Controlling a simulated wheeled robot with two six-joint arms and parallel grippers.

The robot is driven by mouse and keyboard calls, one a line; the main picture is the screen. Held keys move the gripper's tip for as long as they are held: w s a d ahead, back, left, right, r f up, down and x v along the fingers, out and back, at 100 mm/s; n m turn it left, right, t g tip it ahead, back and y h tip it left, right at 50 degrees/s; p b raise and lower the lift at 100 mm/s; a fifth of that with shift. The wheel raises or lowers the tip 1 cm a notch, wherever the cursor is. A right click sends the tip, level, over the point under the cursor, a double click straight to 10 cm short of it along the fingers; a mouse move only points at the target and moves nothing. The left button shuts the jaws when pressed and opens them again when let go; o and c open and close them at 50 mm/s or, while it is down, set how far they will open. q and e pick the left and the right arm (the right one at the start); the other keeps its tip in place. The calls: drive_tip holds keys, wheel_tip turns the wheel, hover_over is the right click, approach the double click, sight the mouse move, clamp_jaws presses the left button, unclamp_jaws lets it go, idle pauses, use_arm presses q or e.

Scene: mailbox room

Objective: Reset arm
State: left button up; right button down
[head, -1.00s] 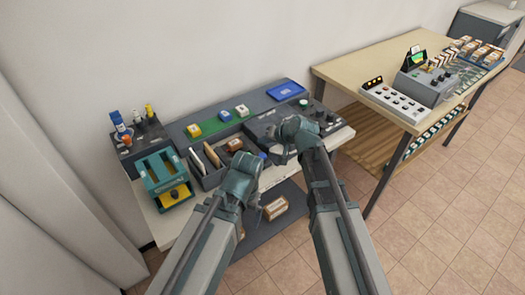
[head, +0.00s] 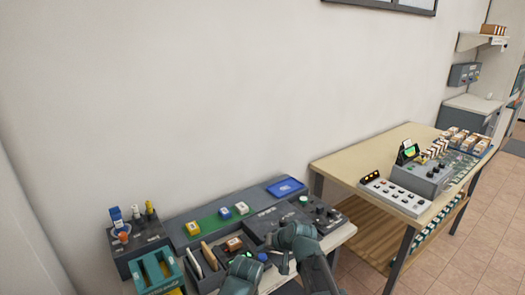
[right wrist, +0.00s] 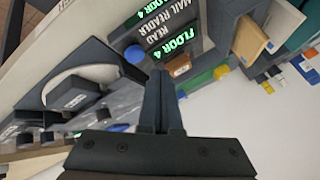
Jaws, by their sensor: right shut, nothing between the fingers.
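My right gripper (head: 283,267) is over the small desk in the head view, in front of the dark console. In the right wrist view its two fingers (right wrist: 160,82) are together with nothing between them, and a lit screen (right wrist: 165,30) reading "FLOOR 4" and "MAIL READER" lies beyond the tips. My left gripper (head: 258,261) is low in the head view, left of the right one. Its fingers are too small and covered to tell their opening.
The small desk holds a dark console (head: 325,218), a blue pad (head: 286,187), a tray with upright envelopes (head: 208,256), a teal device (head: 157,273) and a stamp holder (head: 124,236). A wooden table (head: 350,158) with a button panel (head: 395,196) stands at right.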

drive_tip(key=s+d+f+n+g+h, duration=0.1)
drive_tip(key=s+d+f+g+h, duration=0.1)
drive_tip(key=s, duration=0.9)
drive_tip(key=s+d+f+n+g+h, duration=0.2)
drive_tip(key=s+d+f+g+h, duration=0.1)
drive_tip(key=s, duration=0.9)
drive_tip(key=shift+d+n+g+h, duration=0.3)
drive_tip(key=shift+d+g+h, duration=0.25)
drive_tip(key=shift+h, duration=0.45)
